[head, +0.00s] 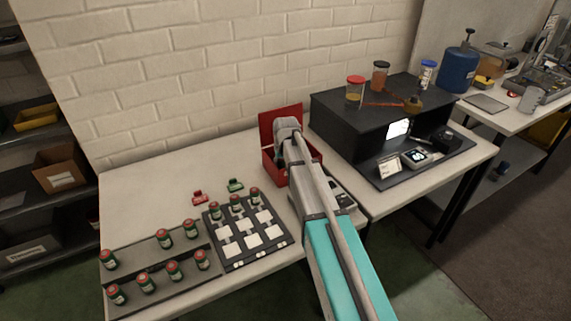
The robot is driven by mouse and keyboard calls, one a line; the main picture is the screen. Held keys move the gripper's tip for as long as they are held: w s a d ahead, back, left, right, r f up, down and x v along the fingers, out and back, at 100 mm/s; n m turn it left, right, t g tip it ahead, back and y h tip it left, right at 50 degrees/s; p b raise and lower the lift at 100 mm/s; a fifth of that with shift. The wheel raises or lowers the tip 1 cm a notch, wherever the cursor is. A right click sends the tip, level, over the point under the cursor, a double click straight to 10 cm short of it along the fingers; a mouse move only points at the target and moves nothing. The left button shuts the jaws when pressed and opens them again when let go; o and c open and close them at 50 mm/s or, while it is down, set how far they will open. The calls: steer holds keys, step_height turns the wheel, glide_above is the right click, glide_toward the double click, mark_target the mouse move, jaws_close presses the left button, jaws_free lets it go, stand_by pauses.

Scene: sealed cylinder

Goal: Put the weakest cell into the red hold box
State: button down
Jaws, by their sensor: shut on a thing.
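The red hold box (268,166) stands open against the wall at the back of the left table, its lid raised behind it. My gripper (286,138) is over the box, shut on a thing. My own wrist hides the fingertips and the held thing, which is likely a cell. Green cells with red tops stand in the stepped rack (188,276) at the left, one of them a front-row cell (173,270). Three more cells, one in the middle (236,204), stand along the back row of the black tray (262,262) with white pads. I cannot tell the cells' strengths.
A red clip (203,198) and a green clip (236,185) lie behind the tray. A black bench unit (340,130) with jars and a small meter (416,157) stands to the right of the box. The left table's back left is clear.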

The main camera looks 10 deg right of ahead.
steer(key=shift+f, duration=0.15)
steer(key=c, duration=0.5)
jaws_free()
steer(key=shift+c, duration=0.2)
steer(key=p+v, duration=1.1)
steer(key=v, duration=0.1)
steer(key=shift+r+p, duration=0.25)
steer(key=shift+p, duration=0.05)
stand_by(0.5)
